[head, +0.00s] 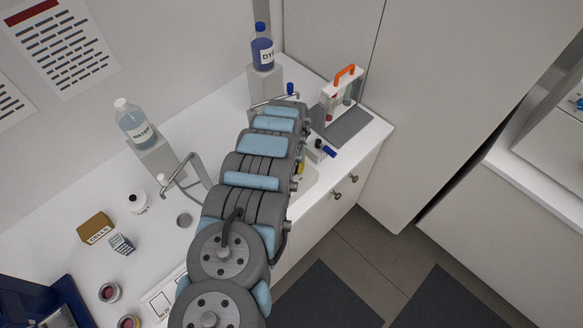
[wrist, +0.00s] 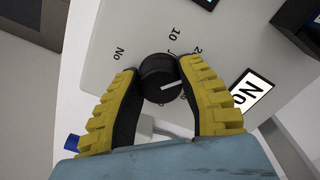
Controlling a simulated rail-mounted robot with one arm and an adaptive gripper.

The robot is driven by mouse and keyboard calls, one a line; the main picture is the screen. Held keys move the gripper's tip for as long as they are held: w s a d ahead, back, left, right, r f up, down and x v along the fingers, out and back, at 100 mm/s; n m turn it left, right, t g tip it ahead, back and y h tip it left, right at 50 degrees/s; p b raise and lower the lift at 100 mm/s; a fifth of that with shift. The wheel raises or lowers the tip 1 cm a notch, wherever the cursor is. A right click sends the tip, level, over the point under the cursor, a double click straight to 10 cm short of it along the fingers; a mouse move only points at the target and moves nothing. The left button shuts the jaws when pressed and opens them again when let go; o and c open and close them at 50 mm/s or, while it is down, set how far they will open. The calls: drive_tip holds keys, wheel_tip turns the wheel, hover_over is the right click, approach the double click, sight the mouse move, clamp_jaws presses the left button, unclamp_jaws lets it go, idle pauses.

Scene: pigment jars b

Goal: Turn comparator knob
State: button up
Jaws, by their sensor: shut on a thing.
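The comparator knob (wrist: 158,80) is a black round knob with a white pointer line, on a light grey panel (wrist: 105,42) in the wrist view. Markings including "No", "10" and a partly hidden number starting with 2 are printed around it. The pointer line aims to the right and slightly up in the picture. My gripper (wrist: 158,88) has its two yellow-backed black fingers on either side of the knob, shut on it. In the head view my arm hides the knob and most of the comparator.
A white rack with an orange handle (head: 346,74) stands on a grey mat (head: 345,128) near the bench's right end. A blue dye bottle (head: 262,50) and a water bottle (head: 132,123) stand on raised blocks behind my arm. Jars and a "CELLS" box (head: 96,228) are at left.

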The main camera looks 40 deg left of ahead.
drive_tip(key=m+b, duration=0.1)
drive_tip(key=m, duration=0.6)
drive_tip(key=shift+f, duration=0.15)
drive_tip(key=m, duration=0.4)
drive_tip(key=shift+a+b, duration=0.1)
drive_tip(key=shift+b, duration=0.2)
drive_tip(key=shift+m, duration=1.8)
drive_tip(key=o, duration=1.2)
drive_tip(key=shift+s, duration=0.1)
drive_tip(key=shift+r, duration=0.25)
drive_tip(key=shift+r, duration=5.8)
